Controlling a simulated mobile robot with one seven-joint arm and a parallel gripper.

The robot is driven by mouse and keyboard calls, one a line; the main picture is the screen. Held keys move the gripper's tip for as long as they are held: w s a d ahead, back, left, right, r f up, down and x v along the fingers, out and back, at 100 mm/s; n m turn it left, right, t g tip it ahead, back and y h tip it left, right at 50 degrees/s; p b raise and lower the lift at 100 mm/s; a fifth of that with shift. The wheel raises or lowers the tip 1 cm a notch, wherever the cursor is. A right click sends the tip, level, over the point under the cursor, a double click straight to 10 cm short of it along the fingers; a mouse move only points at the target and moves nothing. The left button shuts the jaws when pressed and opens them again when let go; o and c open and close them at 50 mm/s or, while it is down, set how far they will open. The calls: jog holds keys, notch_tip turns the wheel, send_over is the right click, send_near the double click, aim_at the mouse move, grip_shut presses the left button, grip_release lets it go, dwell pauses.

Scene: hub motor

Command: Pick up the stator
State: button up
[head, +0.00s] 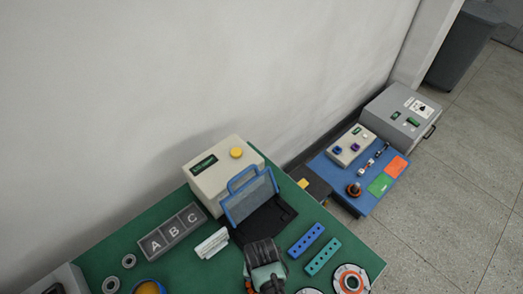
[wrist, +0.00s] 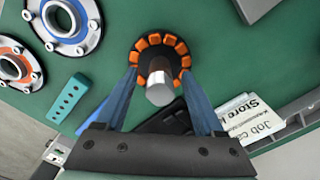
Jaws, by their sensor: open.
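The stator (wrist: 171,42) is a dark ring with orange coils around it and a pale metal shaft end at its middle. It stands above the green table top in the wrist view. My gripper (wrist: 159,78) is open, with one blue finger on each side of the stator's lower part and shaft. Whether the fingers touch it I cannot tell. In the head view, part of my arm shows at the bottom middle, and I cannot make out the stator there.
A blue-ringed flange (wrist: 68,42), an orange-ringed flange (wrist: 30,62) and a teal bar (wrist: 70,100) lie left of the gripper. Printed cards (wrist: 262,125) lie at right. A beige box (head: 215,183) and blue-framed guard (head: 238,212) stand behind my arm.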

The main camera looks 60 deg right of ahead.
jog(key=shift+f, duration=0.65)
jog(key=shift+c, duration=0.2)
grip_shut()
